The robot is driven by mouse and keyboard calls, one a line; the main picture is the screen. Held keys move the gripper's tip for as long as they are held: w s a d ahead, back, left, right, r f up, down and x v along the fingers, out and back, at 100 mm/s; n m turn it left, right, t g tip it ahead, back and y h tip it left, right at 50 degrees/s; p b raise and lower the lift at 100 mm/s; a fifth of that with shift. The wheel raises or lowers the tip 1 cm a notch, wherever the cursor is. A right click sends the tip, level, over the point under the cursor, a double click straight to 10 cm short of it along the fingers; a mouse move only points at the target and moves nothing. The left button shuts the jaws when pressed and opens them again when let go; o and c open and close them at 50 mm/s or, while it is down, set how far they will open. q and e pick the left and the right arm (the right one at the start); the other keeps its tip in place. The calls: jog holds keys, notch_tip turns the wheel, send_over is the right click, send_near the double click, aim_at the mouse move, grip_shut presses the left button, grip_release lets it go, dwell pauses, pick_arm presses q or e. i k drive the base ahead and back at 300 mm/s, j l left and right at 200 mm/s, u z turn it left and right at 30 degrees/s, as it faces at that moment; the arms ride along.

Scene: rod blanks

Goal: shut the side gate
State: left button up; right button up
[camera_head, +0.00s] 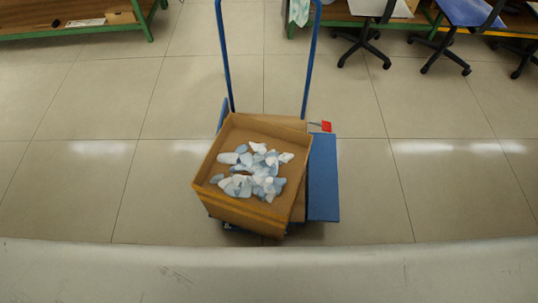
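A blue cart stands on the floor in the middle of the view, with a tall blue handle (224,55) at its far end. A flat blue panel (323,178) lies along the cart's right side; it may be the side gate. I cannot tell for certain whether it is open or how it is hinged. A red tab (326,126) sticks out near the panel's far end. A brown open box (207,170) sits turned on the cart, left of the panel, and hides much of the deck. Neither of my grippers is in view.
The box holds several white and pale blue pieces (262,174). A pale grey surface (270,272) spans the bottom edge. Tiled floor (440,190) is clear on both sides of the cart. Benches (75,15) and wheeled chairs (365,40) stand at the back.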

aim_at(323, 203)
jog(key=u, duration=0.3)
jog(key=l+u, duration=1)
